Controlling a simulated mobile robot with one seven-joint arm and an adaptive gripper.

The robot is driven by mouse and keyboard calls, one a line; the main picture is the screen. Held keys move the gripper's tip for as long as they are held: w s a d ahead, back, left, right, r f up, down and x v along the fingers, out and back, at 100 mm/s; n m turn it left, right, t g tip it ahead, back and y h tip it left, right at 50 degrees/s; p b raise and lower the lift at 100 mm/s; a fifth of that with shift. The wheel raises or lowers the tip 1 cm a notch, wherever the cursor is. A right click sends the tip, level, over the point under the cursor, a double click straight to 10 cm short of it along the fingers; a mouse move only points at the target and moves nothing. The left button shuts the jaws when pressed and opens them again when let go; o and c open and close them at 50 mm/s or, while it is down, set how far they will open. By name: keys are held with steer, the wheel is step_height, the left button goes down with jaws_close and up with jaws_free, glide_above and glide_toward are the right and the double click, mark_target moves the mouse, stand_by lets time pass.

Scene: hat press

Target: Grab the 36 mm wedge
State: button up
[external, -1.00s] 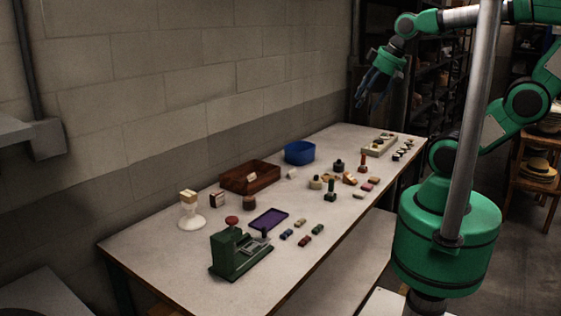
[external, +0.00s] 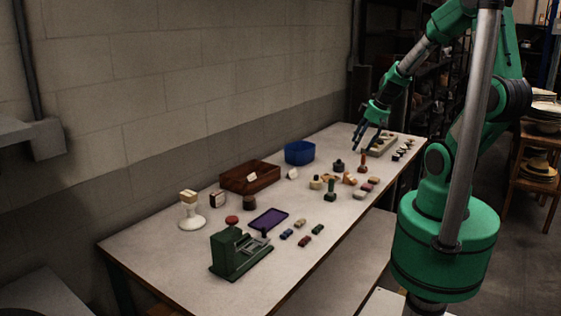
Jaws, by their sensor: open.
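My gripper (external: 369,139) is open and points down above the far end of the table, by the pale block or tray (external: 383,146) there. It partly covers that pale block. Its fingers look empty. Several small dark-and-light pieces (external: 403,149) stand in a row to the right of the pale block, near the table's edge. I cannot tell which piece is the 36 mm wedge; the pieces are too small to read at this distance.
A blue bin (external: 300,152), a brown wooden box (external: 249,177), a purple tray (external: 268,219) and a green press (external: 239,252) stand on the white table (external: 165,262). Stamps and small coloured blocks lie mid-table. A wall runs along the left side.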

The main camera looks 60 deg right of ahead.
steer(key=s+d+f, duration=0.1)
steer(key=d+f, duration=0.3)
steer(key=f, duration=0.1)
steer(key=shift+s, duration=0.2)
steer(key=shift+d+f, duration=0.1)
steer(key=shift+f, duration=0.05)
steer(key=b, duration=0.2)
glide_above(352, 176)
steer(key=s, duration=0.3)
steer(key=shift+w+a+f, duration=0.1)
steer(key=shift+f, duration=1.85)
steer(key=shift+w+a+f, duration=0.1)
steer(key=shift+f, duration=1.85)
steer(key=shift+b+x, duration=0.7)
steer(key=shift+x, duration=1.9)
steer(key=c, duration=0.9)
